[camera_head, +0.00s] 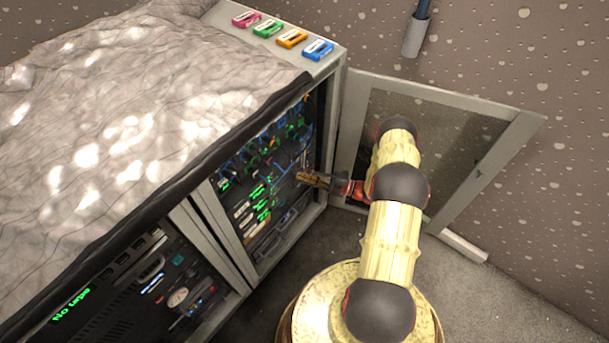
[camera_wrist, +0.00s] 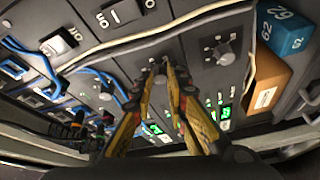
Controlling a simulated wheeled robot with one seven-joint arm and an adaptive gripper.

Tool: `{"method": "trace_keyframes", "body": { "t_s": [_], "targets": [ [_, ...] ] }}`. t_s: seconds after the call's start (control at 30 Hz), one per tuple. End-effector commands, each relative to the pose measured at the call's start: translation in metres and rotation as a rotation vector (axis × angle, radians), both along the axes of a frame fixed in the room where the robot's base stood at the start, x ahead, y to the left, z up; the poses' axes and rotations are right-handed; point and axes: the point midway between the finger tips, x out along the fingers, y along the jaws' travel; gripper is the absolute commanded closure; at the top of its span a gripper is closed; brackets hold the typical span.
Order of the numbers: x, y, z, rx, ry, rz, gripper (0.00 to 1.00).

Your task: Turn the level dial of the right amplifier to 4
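The rack's dark panels hold several dials and switches. In the wrist view, a grey dial (camera_wrist: 223,53) with a ring of small marks sits right of my fingers. Another dial (camera_wrist: 158,69) shows partly at my fingertips, its panel largely hidden behind them. My gripper (camera_wrist: 165,74) has two yellow fingers leaning toward each other with a narrow gap at the dark tips. I cannot tell whether they touch the dial. In the head view my gripper (camera_head: 303,177) is at the front of the open rack (camera_head: 336,80). No level reading is legible.
An open cabinet door (camera_head: 530,118) stands right of my arm. Blue cables (camera_wrist: 45,62) and a white cable (camera_wrist: 150,37) cross the panels. A blue box marked 62 (camera_wrist: 285,30) and a brown box (camera_wrist: 266,85) sit at the right. Colored cassettes (camera_head: 292,39) lie on top.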

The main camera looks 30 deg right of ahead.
Motion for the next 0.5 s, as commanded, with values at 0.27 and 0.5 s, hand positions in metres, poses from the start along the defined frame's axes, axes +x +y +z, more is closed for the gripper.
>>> {"method": "trace_keyframes", "body": {
  "t_s": [0.27, 0.5],
  "targets": [
    [0.0, 0.0, 0.0003, -0.001, -0.001, 0.001, 0.69],
    [-0.0004, 0.0005, 0.0003, 0.0, -0.001, 0.002, 0.67]
  ]
}}
